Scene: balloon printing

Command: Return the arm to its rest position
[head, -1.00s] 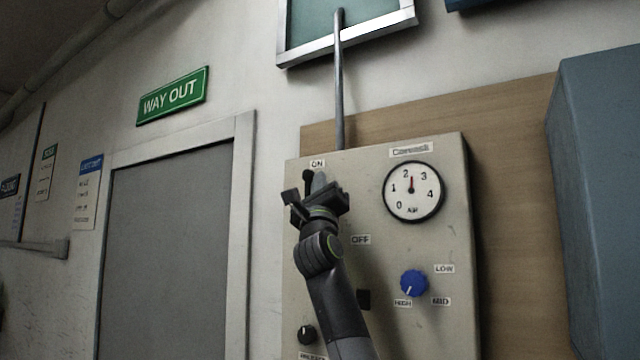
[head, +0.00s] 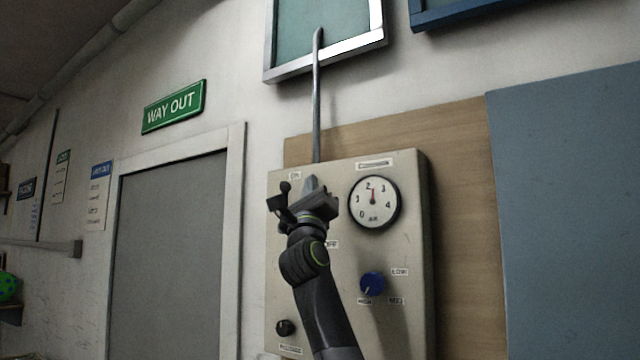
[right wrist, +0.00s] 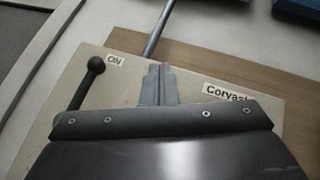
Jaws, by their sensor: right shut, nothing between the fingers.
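My right gripper (head: 312,184) is in front of the upper left of a beige control panel (head: 400,260). Its fingers are shut with nothing between them, and they also show in the right wrist view (right wrist: 158,84). A lever with a black ball knob (head: 284,188) stands just left of the gripper. In the right wrist view the lever (right wrist: 95,66) points up beside the ON label (right wrist: 115,60), apart from the fingertips. The arm hides part of the panel and the OFF label. My left gripper is not in view.
The panel has a gauge (head: 374,203), a blue knob (head: 372,284) and a small black knob (head: 285,327). A metal pipe (head: 316,100) rises above it. A blue-grey cabinet (head: 565,220) stands right. A grey door (head: 170,260) and green WAY OUT sign (head: 174,106) are left.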

